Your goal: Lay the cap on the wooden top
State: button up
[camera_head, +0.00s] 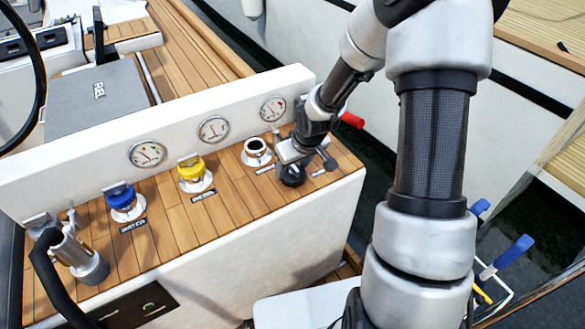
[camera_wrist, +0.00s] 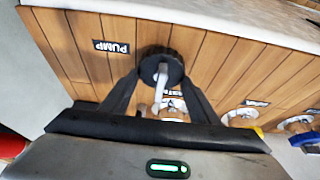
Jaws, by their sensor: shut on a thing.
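A black round cap (camera_wrist: 153,57) with a pale stem or strip on it sits between the fingertips of my gripper (camera_wrist: 161,80). The fingers are shut on it from both sides. In the head view the cap (camera_head: 293,177) hangs under my gripper (camera_head: 294,163) at the right part of the wooden top (camera_head: 232,205). It is close over the planks or touching them; I cannot tell which. An open filler neck with a dark hole and pale rim (camera_head: 257,148) is just left of the cap. It is partly hidden in the wrist view.
A yellow-capped filler (camera_head: 193,170) and a blue-capped filler (camera_head: 122,198) stand further left. A metal winch (camera_head: 75,252) is at the far left. Gauges (camera_head: 214,129) line the white wall behind. A PUMP label (camera_wrist: 110,47) lies beside the cap on bare planks.

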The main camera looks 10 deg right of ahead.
jog(key=shift+f, duration=0.15)
jog(key=o, duration=1.2)
jog(key=shift+c, duration=0.2)
jog(key=shift+r, duration=0.2)
jog(key=shift+r, duration=0.25)
jog(key=p+v, duration=0.4)
jog(key=v, duration=0.7)
jog(key=shift+s+r, duration=0.2)
jog(key=shift+r, duration=0.05)
